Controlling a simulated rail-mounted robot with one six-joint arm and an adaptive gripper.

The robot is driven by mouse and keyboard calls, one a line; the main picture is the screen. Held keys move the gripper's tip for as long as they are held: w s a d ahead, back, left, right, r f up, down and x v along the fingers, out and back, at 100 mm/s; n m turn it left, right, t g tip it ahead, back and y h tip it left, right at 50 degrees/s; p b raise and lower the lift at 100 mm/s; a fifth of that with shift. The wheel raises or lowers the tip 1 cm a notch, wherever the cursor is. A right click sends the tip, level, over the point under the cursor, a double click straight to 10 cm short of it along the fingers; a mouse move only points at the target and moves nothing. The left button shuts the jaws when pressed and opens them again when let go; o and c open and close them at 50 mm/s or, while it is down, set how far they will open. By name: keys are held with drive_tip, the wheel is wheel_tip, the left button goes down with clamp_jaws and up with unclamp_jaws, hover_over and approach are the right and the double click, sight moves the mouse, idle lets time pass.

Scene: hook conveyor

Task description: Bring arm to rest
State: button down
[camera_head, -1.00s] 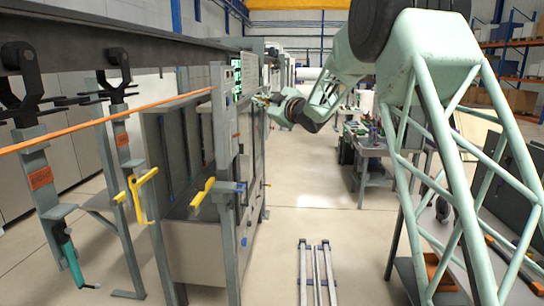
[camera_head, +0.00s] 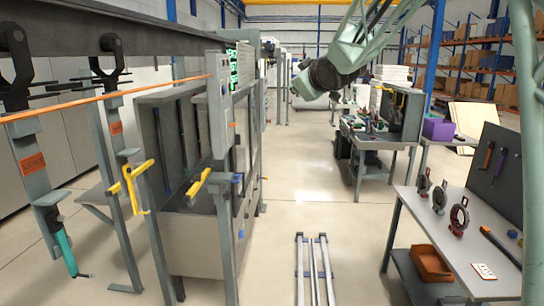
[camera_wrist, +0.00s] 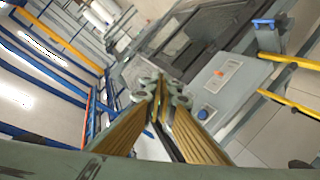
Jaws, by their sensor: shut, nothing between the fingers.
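My arm (camera_head: 365,40) reaches in from the top right of the head view, pale green with dark joints. Its wrist end (camera_head: 308,84) hangs in the air over the aisle, right of the grey machine cabinet. The fingers cannot be made out there. In the wrist view my gripper (camera_wrist: 160,92) is shut and empty, its brass-coloured fingers meeting at the tips.
The grey machine cabinet (camera_head: 190,240) with yellow handles stands on the left, beside hanging hooks (camera_head: 22,75) and an orange rail (camera_head: 110,96). A workbench (camera_head: 455,235) with ring-shaped parts is on the right, another bench (camera_head: 375,138) further back.

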drive_tip(key=s+d+f+m+g+h+b, duration=0.1)
drive_tip(key=s+d+f+m+g, duration=0.2)
drive_tip(key=s, duration=0.8)
drive_tip(key=s+d+f+m+h+b, duration=0.15)
drive_tip(key=s+d+f, duration=0.35)
drive_tip(key=s, duration=0.6)
drive_tip(key=s+d+f+m+g+h+b, duration=0.15)
drive_tip(key=s+d, duration=0.35)
drive_tip(key=s, duration=0.7)
drive_tip(key=s+f+m+g+b, duration=0.1)
drive_tip(key=s+f, duration=0.5)
drive_tip(key=s, duration=0.7)
drive_tip(key=s+f+m+g+b, duration=0.1)
drive_tip(key=s+f+g, duration=0.2)
drive_tip(key=s, duration=0.9)
drive_tip(key=s+f+m+g+b, duration=0.1)
drive_tip(key=s+f+m+g, duration=0.1)
drive_tip(key=s+f, duration=0.7)
drive_tip(key=s, duration=0.4)
drive_tip(key=shift+s+f, duration=0.3)
drive_tip(key=shift+f, duration=0.05)
